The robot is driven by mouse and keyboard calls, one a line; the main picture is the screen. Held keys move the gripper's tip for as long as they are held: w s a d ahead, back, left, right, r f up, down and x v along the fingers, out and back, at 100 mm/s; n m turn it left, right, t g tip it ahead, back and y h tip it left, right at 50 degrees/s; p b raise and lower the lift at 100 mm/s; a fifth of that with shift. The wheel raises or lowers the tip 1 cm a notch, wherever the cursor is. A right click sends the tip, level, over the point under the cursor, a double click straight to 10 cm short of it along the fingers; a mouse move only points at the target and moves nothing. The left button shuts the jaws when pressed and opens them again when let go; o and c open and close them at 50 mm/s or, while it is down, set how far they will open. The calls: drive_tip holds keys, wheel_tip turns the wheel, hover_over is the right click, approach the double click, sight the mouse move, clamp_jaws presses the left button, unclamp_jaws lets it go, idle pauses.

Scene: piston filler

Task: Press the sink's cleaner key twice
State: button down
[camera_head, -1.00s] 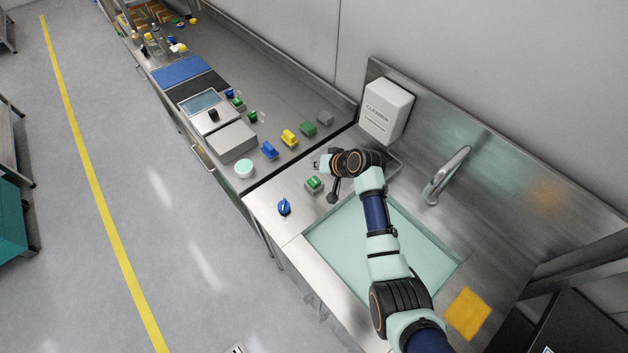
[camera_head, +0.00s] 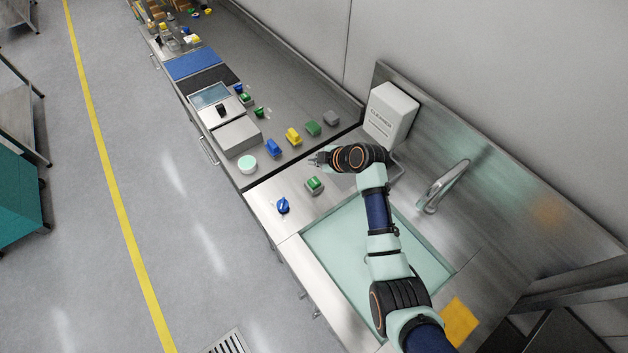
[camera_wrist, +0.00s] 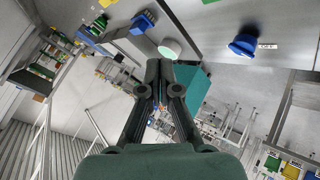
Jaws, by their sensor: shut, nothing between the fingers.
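The green key (camera_head: 315,185) sits on the steel rim at the left of the sink (camera_head: 335,236). A blue knob (camera_head: 283,205) stands nearer the front edge; a labelled blue knob also shows in the wrist view (camera_wrist: 242,46). The white box marked CLEANER (camera_head: 390,113) hangs on the back wall. No label is readable on the green key. My gripper (camera_head: 315,161) is above the counter just behind the green key, apart from it, pointing left. In the wrist view my gripper's fingers (camera_wrist: 161,66) are together and empty.
A faucet (camera_head: 443,187) rises behind the basin. Yellow (camera_head: 293,136), blue (camera_head: 273,148), green (camera_head: 313,128) and grey (camera_head: 331,118) blocks stand on the left counter, near a pale green round button (camera_head: 247,163). A yellow cloth (camera_head: 459,321) lies at right.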

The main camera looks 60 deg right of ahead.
sight(312, 180)
wheel_tip(312, 180, down, 9)
drive_tip(key=b, duration=0.7)
idle(1.2)
drive_tip(key=shift+f+b, duration=0.3)
drive_tip(key=shift+b, duration=0.05)
drive_tip(key=shift+f+b, duration=0.75)
drive_tip(key=shift+f, duration=0.1)
idle(0.7)
drive_tip(key=shift+r, duration=0.1)
drive_tip(key=shift+r+p, duration=0.95)
drive_tip(key=shift+r, duration=0.2)
